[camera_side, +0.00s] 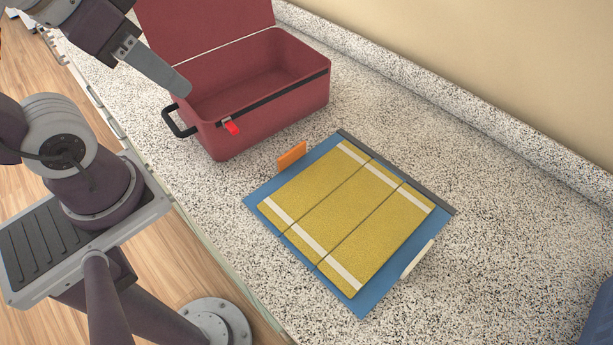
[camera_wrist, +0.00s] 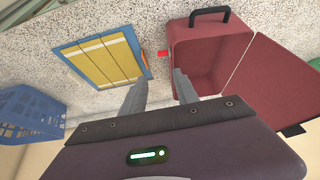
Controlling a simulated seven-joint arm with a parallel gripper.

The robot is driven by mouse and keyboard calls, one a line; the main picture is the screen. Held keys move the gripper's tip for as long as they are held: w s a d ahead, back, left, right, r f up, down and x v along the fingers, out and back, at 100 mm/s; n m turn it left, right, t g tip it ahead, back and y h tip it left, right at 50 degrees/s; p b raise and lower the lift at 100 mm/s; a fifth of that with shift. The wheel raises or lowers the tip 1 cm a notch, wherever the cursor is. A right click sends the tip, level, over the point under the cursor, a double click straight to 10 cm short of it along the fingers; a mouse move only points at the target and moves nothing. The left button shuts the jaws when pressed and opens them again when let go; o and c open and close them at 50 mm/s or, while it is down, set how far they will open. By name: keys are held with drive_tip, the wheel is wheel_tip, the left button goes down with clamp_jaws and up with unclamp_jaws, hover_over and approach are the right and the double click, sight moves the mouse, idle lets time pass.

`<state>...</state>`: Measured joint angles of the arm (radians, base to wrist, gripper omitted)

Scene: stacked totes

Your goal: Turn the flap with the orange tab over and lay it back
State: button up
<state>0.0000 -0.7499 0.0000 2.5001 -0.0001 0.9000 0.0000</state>
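A flat board with a blue base (camera_side: 371,305) and yellow panels (camera_side: 345,215) crossed by two white strips lies on the counter. An orange tab (camera_side: 292,154) stands at its upper left edge and a white tab (camera_side: 417,260) at its lower right edge. The yellow top is split by two dark seams into three panels, all lying flat. The board also shows in the wrist view (camera_wrist: 100,62). My gripper (camera_wrist: 160,84) has its two fingers apart with nothing between them. In the side view it is above and left of the red case, away from the board.
An open red case (camera_side: 270,110) with a black handle and a red tag (camera_side: 232,128) stands just behind the board. A blue basket (camera_wrist: 30,112) is at the left in the wrist view. Speckled counter (camera_side: 500,240) is clear to the right of the board.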

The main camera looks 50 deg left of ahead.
drive_tip(key=shift+c, duration=0.9)
drive_tip(key=g, duration=0.6)
hover_over(289, 152)
wheel_tip(289, 152, down, 15)
drive_tip(key=shift+r, duration=0.2)
wheel_tip(289, 152, down, 7)
drive_tip(key=shift+r, duration=0.15)
drive_tip(key=shift+f, duration=0.4)
drive_tip(key=shift+c, duration=0.2)
